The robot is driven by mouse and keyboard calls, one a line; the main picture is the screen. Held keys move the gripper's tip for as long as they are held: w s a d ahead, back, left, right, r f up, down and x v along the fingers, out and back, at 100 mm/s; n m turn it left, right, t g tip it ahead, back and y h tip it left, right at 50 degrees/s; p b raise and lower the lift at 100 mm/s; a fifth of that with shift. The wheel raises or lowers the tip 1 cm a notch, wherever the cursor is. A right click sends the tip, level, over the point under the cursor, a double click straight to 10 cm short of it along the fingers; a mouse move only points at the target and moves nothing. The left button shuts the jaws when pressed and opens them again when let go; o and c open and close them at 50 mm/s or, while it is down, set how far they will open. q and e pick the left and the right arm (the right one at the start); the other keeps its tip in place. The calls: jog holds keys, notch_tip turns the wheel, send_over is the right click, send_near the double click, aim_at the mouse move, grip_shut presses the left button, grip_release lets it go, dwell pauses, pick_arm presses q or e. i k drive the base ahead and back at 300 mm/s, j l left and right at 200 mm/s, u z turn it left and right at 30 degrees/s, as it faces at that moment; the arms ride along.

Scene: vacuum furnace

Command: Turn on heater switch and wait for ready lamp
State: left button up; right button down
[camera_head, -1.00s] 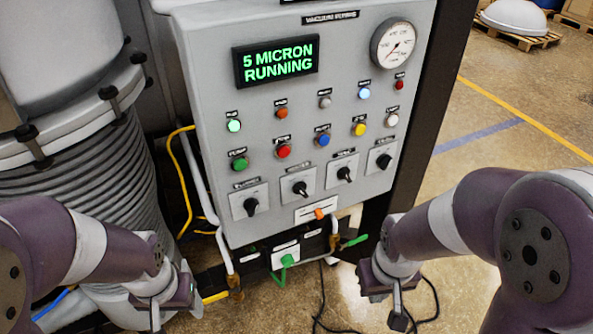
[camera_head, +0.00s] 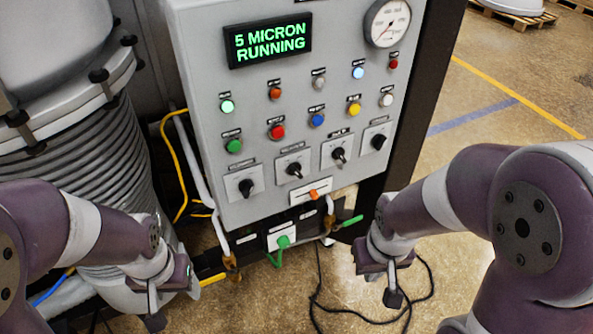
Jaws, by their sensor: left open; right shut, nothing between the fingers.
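The grey control panel (camera_head: 205,185) stands ahead of me. Its display (camera_head: 270,41) reads "5 MICRON RUNNING" in green. Several black rotary switches sit in a row low on the panel: far left (camera_head: 246,187), second (camera_head: 295,170), third (camera_head: 339,156) and far right (camera_head: 378,142). Their labels are too small to read, so I cannot tell which is the heater switch. Among the lamps above, a green one (camera_head: 227,106) and a blue-white one (camera_head: 358,72) look bright. My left gripper (camera_head: 154,318) is open, low at left. My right gripper (camera_head: 393,297) is shut and empty, below and right of the panel. Both are apart from it.
A round gauge (camera_head: 388,23) is at the panel's top right. An orange toggle (camera_head: 314,194) and a green plug (camera_head: 283,242) are below the switches. A ribbed vessel (camera_head: 85,165) stands at left. Black cables (camera_head: 345,317) lie on the floor. Open floor (camera_head: 520,75) is at right.

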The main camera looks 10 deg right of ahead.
aim_at(294, 168)
jog(key=l+u, duration=0.2)
jog(key=l, duration=0.25)
jog(key=k+l+u, duration=0.25)
jog(key=l, duration=0.15)
jog(key=l+u, duration=0.2)
jog(key=l, duration=0.25)
jog(key=k, duration=0.05)
